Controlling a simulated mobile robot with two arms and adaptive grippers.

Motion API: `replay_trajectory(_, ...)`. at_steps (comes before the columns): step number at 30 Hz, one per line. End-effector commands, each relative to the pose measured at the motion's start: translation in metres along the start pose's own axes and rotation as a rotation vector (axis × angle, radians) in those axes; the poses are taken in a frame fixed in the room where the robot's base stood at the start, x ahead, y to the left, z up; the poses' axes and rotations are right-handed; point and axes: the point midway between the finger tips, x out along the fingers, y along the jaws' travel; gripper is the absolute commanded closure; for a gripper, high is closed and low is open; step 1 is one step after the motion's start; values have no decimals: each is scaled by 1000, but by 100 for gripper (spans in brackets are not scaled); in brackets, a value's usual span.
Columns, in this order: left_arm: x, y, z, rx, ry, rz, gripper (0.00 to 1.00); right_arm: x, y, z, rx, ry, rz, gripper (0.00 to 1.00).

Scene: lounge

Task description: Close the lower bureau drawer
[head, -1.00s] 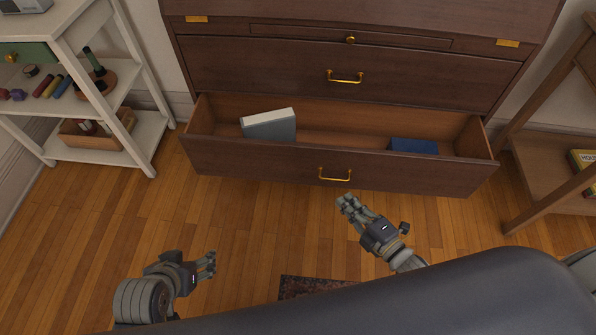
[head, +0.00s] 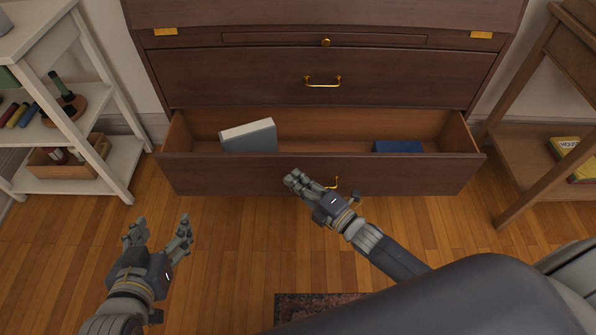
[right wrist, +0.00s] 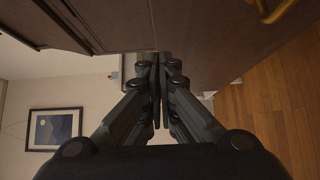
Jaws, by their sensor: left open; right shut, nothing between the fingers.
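The lower bureau drawer (head: 400,176) is pulled out below a shut upper drawer (head: 400,82). Its brass handle (head: 333,183) is partly hidden behind my right gripper. Inside lie a grey-white book (head: 249,137) at the left and a blue book (head: 398,147) at the right. My right gripper (head: 292,178) is shut and empty, at the drawer front just left of the handle; whether it touches cannot be told. In the right wrist view its fingers (right wrist: 158,60) are together by dark wood. My left gripper (head: 160,222) is open and empty, in front of the drawer's left end.
A white shelf unit (head: 75,90) with small items stands at the left. A brown side table (head: 520,170) with a yellow book (head: 574,158) stands at the right. A small dark rug (head: 305,306) lies on the open wooden floor in front.

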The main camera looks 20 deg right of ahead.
Motion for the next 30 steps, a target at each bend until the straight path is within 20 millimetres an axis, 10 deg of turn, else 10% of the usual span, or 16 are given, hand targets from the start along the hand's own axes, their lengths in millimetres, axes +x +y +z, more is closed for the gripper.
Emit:
replay_trajectory(12,2,6,-49,0,237,14,37,22,-1,26,-3,-2,-3,100)
replay_trajectory(30,2,7,-56,0,275,15,37,26,-1,31,-3,-2,-2,100)
